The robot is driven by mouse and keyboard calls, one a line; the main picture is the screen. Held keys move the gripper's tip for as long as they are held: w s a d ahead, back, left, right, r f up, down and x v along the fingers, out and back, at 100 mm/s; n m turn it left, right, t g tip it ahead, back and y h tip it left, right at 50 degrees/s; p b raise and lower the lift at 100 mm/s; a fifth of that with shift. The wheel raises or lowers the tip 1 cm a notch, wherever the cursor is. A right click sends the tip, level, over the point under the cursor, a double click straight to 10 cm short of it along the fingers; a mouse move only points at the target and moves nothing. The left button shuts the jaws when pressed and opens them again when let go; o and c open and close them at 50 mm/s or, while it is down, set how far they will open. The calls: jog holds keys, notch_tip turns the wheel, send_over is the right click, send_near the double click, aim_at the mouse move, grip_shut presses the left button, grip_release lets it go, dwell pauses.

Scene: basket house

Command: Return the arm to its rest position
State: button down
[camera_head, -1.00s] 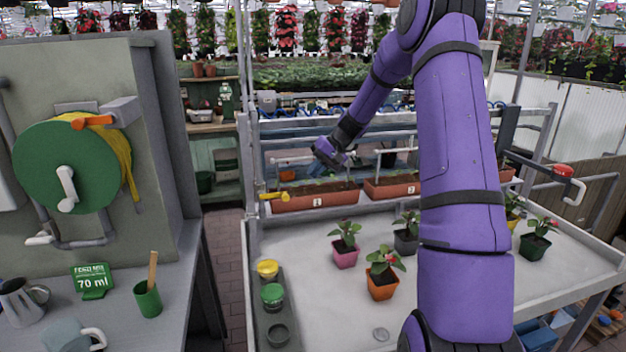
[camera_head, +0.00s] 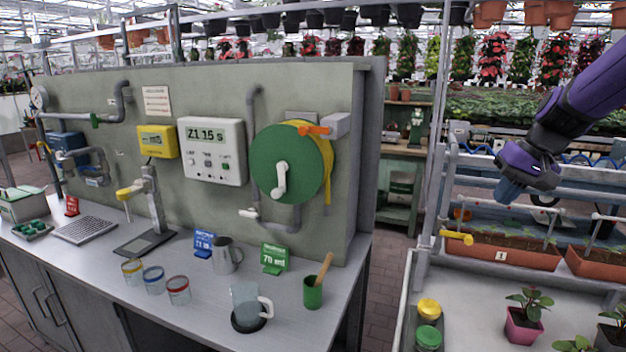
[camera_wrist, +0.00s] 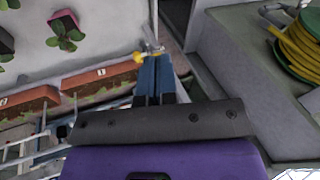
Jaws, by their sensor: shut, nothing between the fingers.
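My gripper (camera_head: 510,190) is at the right of the head view, at the end of my purple arm. It is held in the air above the planter trough marked 1 (camera_head: 500,252). Its blue fingers also show in the wrist view (camera_wrist: 154,78), pressed together with nothing between them. A yellow valve handle (camera_head: 457,238) is below and left of it in the head view. In the wrist view this yellow handle (camera_wrist: 138,57) is just beyond the fingertips; I cannot tell how far apart they are.
A bench (camera_head: 345,270) at left carries a grey pitcher (camera_head: 227,256), a clear jug (camera_head: 247,303) and a green cup (camera_head: 312,292). A green hose reel (camera_head: 287,165) hangs on the panel. A white table (camera_head: 470,325) with a pink-potted plant (camera_head: 523,322) is at lower right.

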jog(key=s+a+r+n+t+h, duration=0.1)
jog(key=s+a, duration=0.3)
jog(key=s, duration=0.9)
jog(key=s+a+r+n+t+h, duration=0.1)
jog(key=s+a+r+h, duration=0.1)
jog(key=s, duration=1.1)
jog(key=shift+a+r+t+h, duration=0.3)
jog(key=shift+a+r, duration=0.2)
jog(key=shift+a, duration=0.45)
jog(key=shift+d, duration=0.15)
